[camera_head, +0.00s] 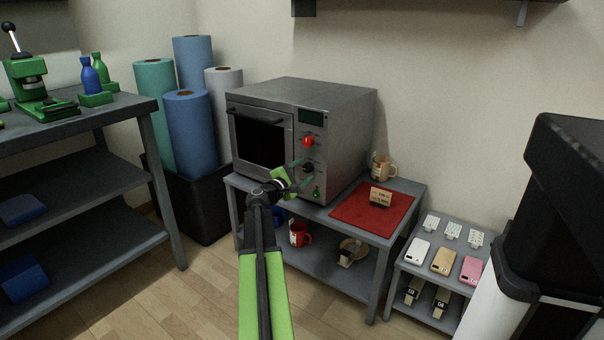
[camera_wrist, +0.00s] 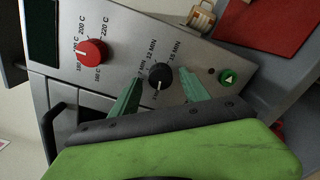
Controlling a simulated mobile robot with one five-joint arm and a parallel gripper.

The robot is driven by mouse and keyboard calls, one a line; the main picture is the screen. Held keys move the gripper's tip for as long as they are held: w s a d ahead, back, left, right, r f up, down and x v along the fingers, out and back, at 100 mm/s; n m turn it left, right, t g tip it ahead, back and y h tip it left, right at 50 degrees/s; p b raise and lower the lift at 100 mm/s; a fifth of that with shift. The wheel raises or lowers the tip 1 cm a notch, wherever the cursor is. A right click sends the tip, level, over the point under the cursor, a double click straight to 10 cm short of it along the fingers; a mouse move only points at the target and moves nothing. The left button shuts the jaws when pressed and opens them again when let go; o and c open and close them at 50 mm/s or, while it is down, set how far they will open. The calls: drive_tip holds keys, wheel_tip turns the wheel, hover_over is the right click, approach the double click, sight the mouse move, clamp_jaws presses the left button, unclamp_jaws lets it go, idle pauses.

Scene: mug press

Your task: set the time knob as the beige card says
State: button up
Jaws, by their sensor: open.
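The black time knob (camera_wrist: 159,76) is on the oven's grey front panel, with minute labels around it, two reading 12 MIN and 15 MIN. Its pale mark points toward the bottom of the wrist picture. My gripper (camera_wrist: 161,82) is open, its green fingertips on either side of the knob with gaps visible; I cannot tell if they reach past its face. In the head view, my gripper (camera_head: 300,177) is at the panel, by the knob (camera_head: 308,167). The beige card (camera_head: 381,196) stands on a red mat (camera_head: 355,218); its writing is too small to read.
The oven (camera_head: 330,105) also has a red temperature knob (camera_wrist: 91,54) and a green button (camera_wrist: 228,77) close by. A beige mug (camera_head: 381,168) stands behind the mat. A red mug (camera_head: 298,234) is on the lower shelf. Rolls (camera_head: 190,130) stand left of the oven.

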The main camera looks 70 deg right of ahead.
drive_tip(key=shift+c, duration=0.3)
clamp_jaws()
drive_tip(key=shift+s+a, duration=0.15)
drive_tip(key=shift+a, duration=0.35)
drive_tip(key=shift+d, duration=0.4)
drive_tip(key=shift+w+d+m, duration=0.1)
drive_tip(key=shift+w+m, duration=0.1)
drive_tip(key=shift+m, duration=0.2)
drive_tip(key=m, duration=0.4)
drive_tip(key=shift+m, duration=0.3)
drive_tip(key=shift+w+m, duration=0.1)
drive_tip(key=shift+m, duration=2)
